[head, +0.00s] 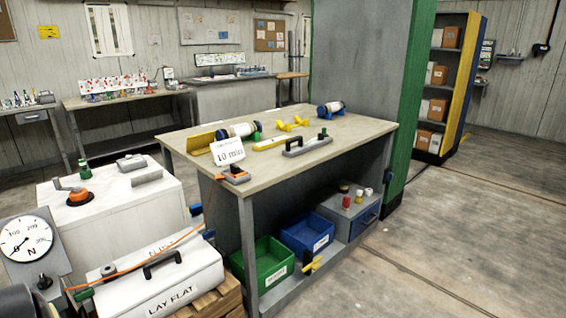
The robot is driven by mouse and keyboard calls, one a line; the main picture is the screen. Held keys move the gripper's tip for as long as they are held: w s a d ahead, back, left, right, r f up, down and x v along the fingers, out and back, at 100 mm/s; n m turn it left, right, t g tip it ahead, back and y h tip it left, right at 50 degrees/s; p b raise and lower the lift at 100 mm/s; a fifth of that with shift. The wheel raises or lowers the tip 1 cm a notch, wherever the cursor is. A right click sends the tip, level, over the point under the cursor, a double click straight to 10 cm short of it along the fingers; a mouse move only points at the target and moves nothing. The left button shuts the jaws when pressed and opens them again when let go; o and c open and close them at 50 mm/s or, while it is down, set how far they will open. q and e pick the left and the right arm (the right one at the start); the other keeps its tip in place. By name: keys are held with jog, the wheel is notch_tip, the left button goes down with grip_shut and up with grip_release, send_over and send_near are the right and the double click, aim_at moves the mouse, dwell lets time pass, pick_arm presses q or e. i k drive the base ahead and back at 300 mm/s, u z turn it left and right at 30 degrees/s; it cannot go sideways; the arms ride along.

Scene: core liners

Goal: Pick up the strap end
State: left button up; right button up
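A thin orange strap or cord (140,257) runs across the white case marked LAY FLAT (165,285), from its left side up to the right near the workbench leg. At its left there is a small dark green piece (83,294); I cannot tell whether this is the strap end. Neither of my grippers is in view.
A workbench (350,130) holds a black-handled tool (308,146), rollers and a 10 min sign (228,152). Green (262,262) and blue (307,235) bins sit on its lower shelf. A dial gauge (27,238) stands at left. Floor at right is clear.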

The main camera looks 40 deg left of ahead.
aim_at(235, 170)
jog(key=z, duration=0.05)
jog(key=i, duration=2)
jog(key=u, duration=0.95)
jog(key=i, duration=1.3)
jog(key=u, duration=1.35)
